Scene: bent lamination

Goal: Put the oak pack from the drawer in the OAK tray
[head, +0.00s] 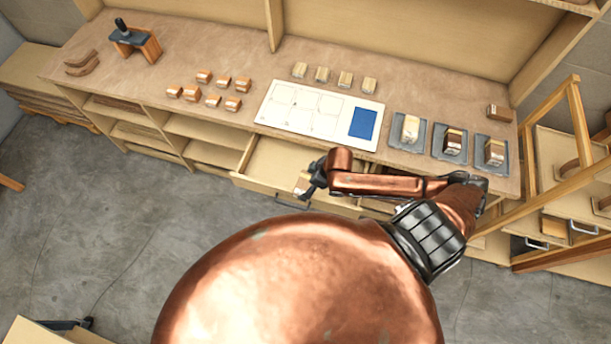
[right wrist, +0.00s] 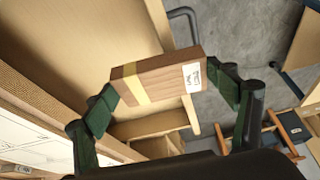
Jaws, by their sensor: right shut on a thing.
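My right gripper (head: 311,187) is over the open drawer (head: 262,160), near its front edge. In the right wrist view, the gripper (right wrist: 165,95) is shut on a brown wooden pack (right wrist: 175,77) with a yellow band and a white label, too small to read. The pack lies between the two green-padded fingers, above the drawer's edge. Three grey trays stand at the worktop's right: left tray (head: 396,143), middle tray (head: 437,155) and right tray (head: 480,167). Each holds a pack; I cannot read which tray is OAK. My left gripper is not in view.
A white board (head: 290,122) with a blue panel (head: 363,123) lies left of the trays. Several small blocks stand around it. A clamp-like tool (head: 135,40) stands at the far left. A wooden frame (head: 578,115) rises at the right. My right arm covers part of the drawer.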

